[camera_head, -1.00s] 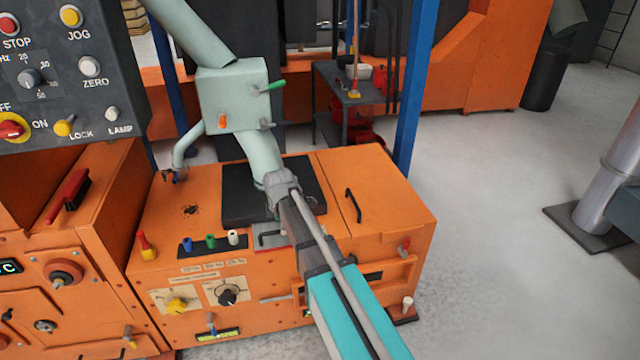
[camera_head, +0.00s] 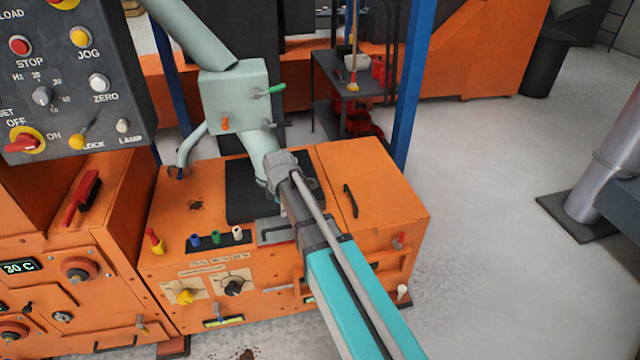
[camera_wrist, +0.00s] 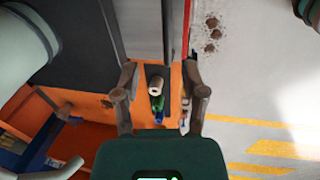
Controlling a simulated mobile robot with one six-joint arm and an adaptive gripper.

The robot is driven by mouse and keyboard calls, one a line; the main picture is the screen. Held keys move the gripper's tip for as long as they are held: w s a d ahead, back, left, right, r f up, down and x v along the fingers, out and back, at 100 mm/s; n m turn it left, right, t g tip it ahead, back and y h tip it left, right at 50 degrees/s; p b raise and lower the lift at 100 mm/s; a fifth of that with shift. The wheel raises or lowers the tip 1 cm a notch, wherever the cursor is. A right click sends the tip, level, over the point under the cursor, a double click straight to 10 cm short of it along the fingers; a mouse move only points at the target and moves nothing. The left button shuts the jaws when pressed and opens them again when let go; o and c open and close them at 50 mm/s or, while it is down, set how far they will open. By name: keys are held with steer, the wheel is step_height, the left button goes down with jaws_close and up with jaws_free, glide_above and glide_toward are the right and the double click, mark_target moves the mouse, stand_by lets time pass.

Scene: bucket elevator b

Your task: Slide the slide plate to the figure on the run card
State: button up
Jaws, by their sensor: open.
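A grey metal plate with a dark bar handle, which looks like the slide plate (camera_head: 272,229), lies on the orange cabinet's top near its front edge, partly behind my arm. In the wrist view a grey plate (camera_wrist: 145,25) with a red edge runs in from the top, towards my gripper (camera_wrist: 160,75). My gripper is open, its two fingers apart with nothing clearly held between them. In the head view the fingers are hidden behind my wrist. Any scale or figure on the plate is too small to read. I cannot pick out the run card.
White, green and blue pegs (camera_head: 215,237) stand on a black strip beside the plate. A pale green chute (camera_head: 232,100) with levers rises over the orange cabinet (camera_head: 375,185). The control panel (camera_head: 75,80) is at left. Open floor (camera_head: 490,230) lies to the right.

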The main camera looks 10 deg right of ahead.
steer(key=s+d+r+m+g+p, duration=0.1)
steer(key=s+d+r+m+p, duration=0.3)
steer(key=s+r+m+p, duration=0.3)
steer(key=s+d+r+m+p, duration=0.4)
steer(key=s+r+m+p, duration=0.3)
steer(key=r+p, duration=0.2)
steer(key=shift+s+r+g, duration=0.25)
steer(key=shift+r+g, duration=0.05)
steer(key=shift+g, duration=0.1)
stand_by(0.4)
steer(key=shift+d, duration=0.1)
steer(key=s+m, duration=0.1)
steer(key=s+d+m, duration=0.1)
steer(key=s, duration=0.1)
steer(key=s+m, duration=0.1)
steer(key=m, duration=0.1)
steer(key=shift+s+d, duration=0.15)
steer(key=shift+d, duration=0.2)
steer(key=shift+d, duration=0.1)
stand_by(0.4)
